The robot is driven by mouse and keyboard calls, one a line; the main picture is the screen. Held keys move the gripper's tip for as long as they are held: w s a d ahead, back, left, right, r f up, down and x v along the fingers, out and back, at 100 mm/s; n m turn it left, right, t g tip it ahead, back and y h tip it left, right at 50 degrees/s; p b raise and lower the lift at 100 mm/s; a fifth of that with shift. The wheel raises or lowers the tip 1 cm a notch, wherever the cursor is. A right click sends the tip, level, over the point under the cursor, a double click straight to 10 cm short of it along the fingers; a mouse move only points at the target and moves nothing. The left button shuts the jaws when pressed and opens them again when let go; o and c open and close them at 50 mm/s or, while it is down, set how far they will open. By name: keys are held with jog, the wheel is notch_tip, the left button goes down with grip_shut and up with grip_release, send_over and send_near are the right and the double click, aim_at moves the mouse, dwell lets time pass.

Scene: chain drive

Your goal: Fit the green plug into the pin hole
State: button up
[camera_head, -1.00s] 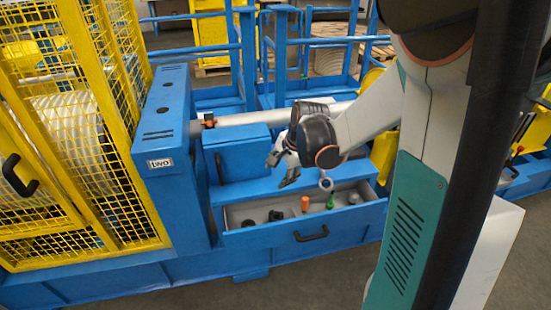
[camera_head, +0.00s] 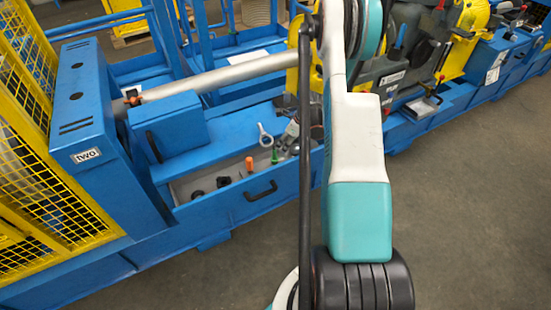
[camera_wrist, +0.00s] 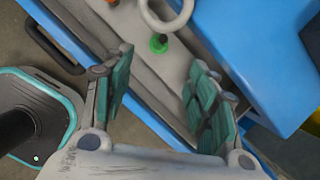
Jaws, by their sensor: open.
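The green plug (camera_head: 275,157) stands in the open drawer of the blue machine, near the drawer's right end. In the wrist view the green plug (camera_wrist: 158,43) lies just beyond my fingertips, close to a grey ring tool (camera_wrist: 166,18). My gripper (camera_wrist: 162,62) is open and empty, with one finger on each side of the line to the plug. In the head view my gripper (camera_head: 291,132) is partly hidden behind my arm, just right of the plug. I cannot make out the pin hole in either view.
The drawer also holds an orange plug (camera_head: 249,164) and dark round parts (camera_head: 223,181). The drawer's black handle (camera_head: 260,190) sticks out in front. A blue box (camera_head: 167,125) stands behind the drawer, below a grey shaft (camera_head: 215,75). The floor in front is clear.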

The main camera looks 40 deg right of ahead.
jog(key=b, duration=0.3)
send_over(276, 159)
jog(key=f, duration=0.7)
jog(key=shift+s+d+f, duration=0.2)
jog(key=shift+s+d, duration=0.2)
jog(key=x, duration=0.1)
jog(key=b+x, duration=0.1)
jog(key=x, duration=0.1)
jog(key=b+x, duration=0.1)
jog(key=x, duration=0.1)
jog(key=shift+s+f, duration=0.15)
jog(key=shift+s, duration=0.1)
jog(key=c, duration=1.2)
